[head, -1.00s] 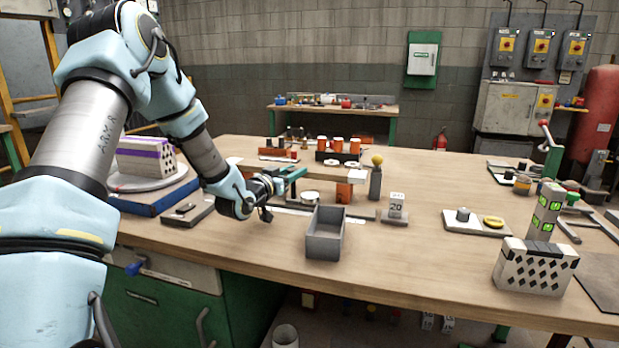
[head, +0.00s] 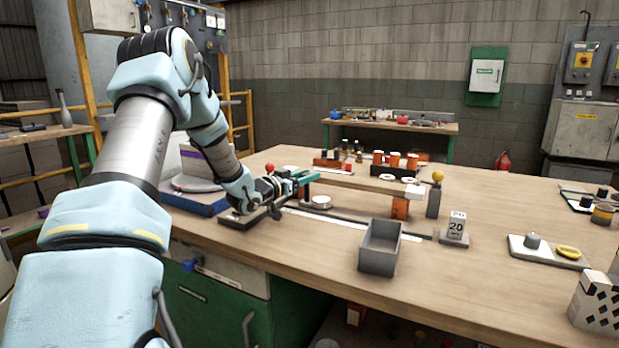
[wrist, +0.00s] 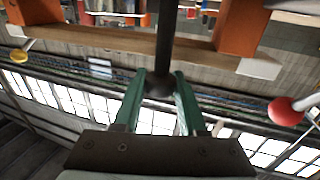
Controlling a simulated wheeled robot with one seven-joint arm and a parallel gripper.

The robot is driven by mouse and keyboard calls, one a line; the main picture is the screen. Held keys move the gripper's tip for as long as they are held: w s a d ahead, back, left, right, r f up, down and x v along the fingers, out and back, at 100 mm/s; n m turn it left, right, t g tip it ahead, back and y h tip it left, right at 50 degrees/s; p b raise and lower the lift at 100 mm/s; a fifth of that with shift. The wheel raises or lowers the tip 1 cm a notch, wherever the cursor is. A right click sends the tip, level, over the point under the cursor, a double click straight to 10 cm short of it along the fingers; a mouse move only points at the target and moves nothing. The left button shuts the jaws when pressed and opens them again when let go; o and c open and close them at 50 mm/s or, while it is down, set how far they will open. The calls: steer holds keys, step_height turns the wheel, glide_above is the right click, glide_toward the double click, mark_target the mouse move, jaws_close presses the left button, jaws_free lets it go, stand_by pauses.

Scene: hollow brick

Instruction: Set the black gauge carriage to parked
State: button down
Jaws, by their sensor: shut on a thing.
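My gripper (head: 303,181) is over the left part of a long rail on the bench. In the wrist view its green fingers (wrist: 162,98) are shut on a dark ball-ended rod (wrist: 165,40), which I take to be the handle of the black gauge carriage. The carriage's body is hard to make out in the head view, behind and under my gripper. The rail's pale strip (head: 350,225) runs rightward from there. No parked mark is readable.
A grey open box (head: 380,248) stands in front of the rail's right part. A yellow-topped post (head: 435,196) and a "20" block (head: 456,228) stand right. A wooden beam on orange blocks (head: 400,208) is behind the rail. A dark flat block (head: 242,217) lies left.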

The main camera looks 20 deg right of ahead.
steer(key=shift+c, duration=2.3)
jaws_free()
steer(key=b+v, duration=0.1)
steer(key=v, duration=0.9)
steer(key=shift+s+a+b, duration=0.2)
steer(key=shift+a+b, duration=0.1)
steer(key=shift+b, duration=0.05)
